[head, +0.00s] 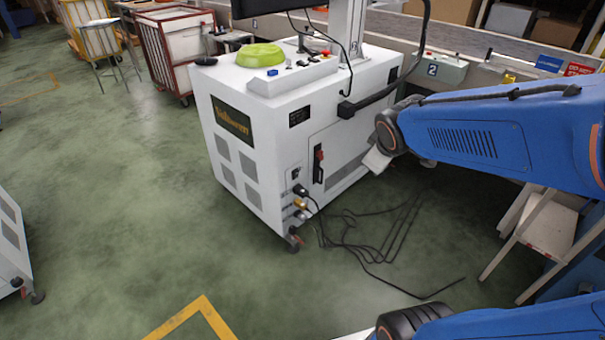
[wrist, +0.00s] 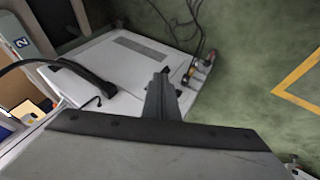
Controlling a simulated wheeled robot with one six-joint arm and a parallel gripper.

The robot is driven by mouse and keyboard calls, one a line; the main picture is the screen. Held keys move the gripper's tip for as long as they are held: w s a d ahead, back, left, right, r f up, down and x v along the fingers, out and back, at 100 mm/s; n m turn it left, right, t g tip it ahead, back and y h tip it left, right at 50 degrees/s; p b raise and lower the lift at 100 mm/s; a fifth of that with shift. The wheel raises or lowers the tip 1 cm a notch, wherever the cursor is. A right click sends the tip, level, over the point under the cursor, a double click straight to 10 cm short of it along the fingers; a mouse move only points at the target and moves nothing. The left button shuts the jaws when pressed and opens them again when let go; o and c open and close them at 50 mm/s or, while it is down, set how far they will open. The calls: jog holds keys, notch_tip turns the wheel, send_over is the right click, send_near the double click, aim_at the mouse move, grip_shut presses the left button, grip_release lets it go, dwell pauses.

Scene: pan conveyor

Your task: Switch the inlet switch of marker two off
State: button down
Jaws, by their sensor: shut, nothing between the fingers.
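A white marker cabinet (head: 268,105) on castors stands in the middle of the head view, near a box labelled 2 (head: 432,70). Low on its side is a small black fitting (head: 296,173), possibly the inlet switch; its on or off position is too small to tell. Below it are plugs with cables (head: 300,191). A red and black handle (head: 318,163) is beside them. In the wrist view my gripper (wrist: 160,85) is shut and empty, pointing over the cabinet (wrist: 120,60), with the plugs (wrist: 190,75) just right of the fingertips. The switch cannot be made out there.
Black cables (head: 375,235) lie loose on the green floor right of the cabinet. A white step stool (head: 548,225) stands at the right. A green bowl-like object (head: 260,55) sits on the cabinet top. The floor to the left is largely clear.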

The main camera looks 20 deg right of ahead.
jog(key=w+f+n+t+y, duration=0.1)
jog(key=w+f+n, duration=0.35)
jog(key=w, duration=0.35)
jog(key=w+f+n+t+y, duration=0.1)
jog(key=w+f+n, duration=0.35)
jog(key=w, duration=0.25)
jog(key=w+a+f+n+y, duration=0.5)
jog(key=f+n, duration=0.3)
jog(key=f, duration=0.3)
jog(key=shift+a+f+g, duration=0.15)
jog(key=shift+a+g, duration=0.25)
jog(key=shift+a, duration=0.35)
jog(key=shift+w, duration=0.1)
send_near(296, 174)
jog(key=f, duration=0.1)
jog(key=w+f, duration=0.1)
jog(key=w+a+f, duration=0.1)
jog(key=f, duration=0.1)
jog(key=shift+w+f, duration=0.1)
jog(key=shift+w, duration=0.1)
jog(key=shift+w+a, duration=0.3)
jog(key=shift+w, duration=0.3)
